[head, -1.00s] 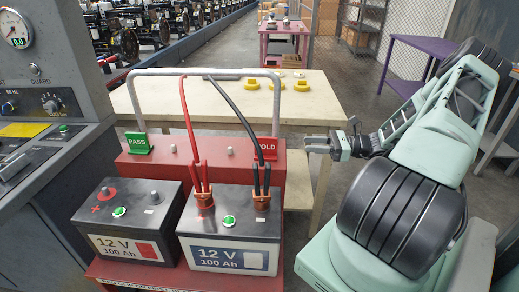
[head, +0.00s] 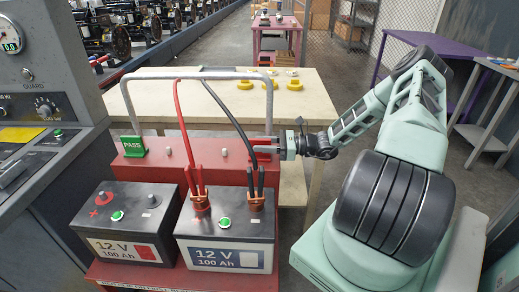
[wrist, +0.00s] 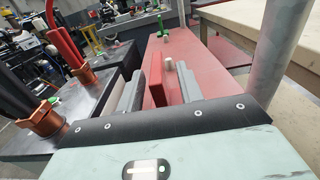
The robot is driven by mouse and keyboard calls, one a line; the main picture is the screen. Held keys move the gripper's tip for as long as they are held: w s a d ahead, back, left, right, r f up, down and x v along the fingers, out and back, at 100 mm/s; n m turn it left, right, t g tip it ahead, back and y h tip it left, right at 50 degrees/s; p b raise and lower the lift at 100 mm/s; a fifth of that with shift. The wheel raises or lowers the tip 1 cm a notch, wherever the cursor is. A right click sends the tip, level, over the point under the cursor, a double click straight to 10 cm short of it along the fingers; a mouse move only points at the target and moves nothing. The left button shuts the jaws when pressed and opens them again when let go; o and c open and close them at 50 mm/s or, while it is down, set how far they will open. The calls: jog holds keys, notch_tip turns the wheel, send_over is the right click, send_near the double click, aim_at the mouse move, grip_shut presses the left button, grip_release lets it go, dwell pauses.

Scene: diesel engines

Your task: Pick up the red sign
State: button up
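The red sign (head: 262,142) stands at the right end of the red cart's top, largely covered by my gripper (head: 268,149) in the head view. In the wrist view the red sign (wrist: 157,82) stands upright between the two grey fingers of my gripper (wrist: 158,92). Gaps show on both sides of the sign, so the fingers are open around it. The green PASS sign (head: 133,146) stands at the left end of the same red top and also shows in the wrist view (wrist: 160,24).
Two 12 V batteries (head: 125,225) (head: 225,232) stand on the cart's front shelf, with red and black cables clamped to the right one. A grey handle bar (head: 190,75) arches over the cart. A cream table (head: 320,105) with yellow parts stands behind.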

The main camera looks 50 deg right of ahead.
jog(key=shift+w+a, duration=0.4)
grip_shut()
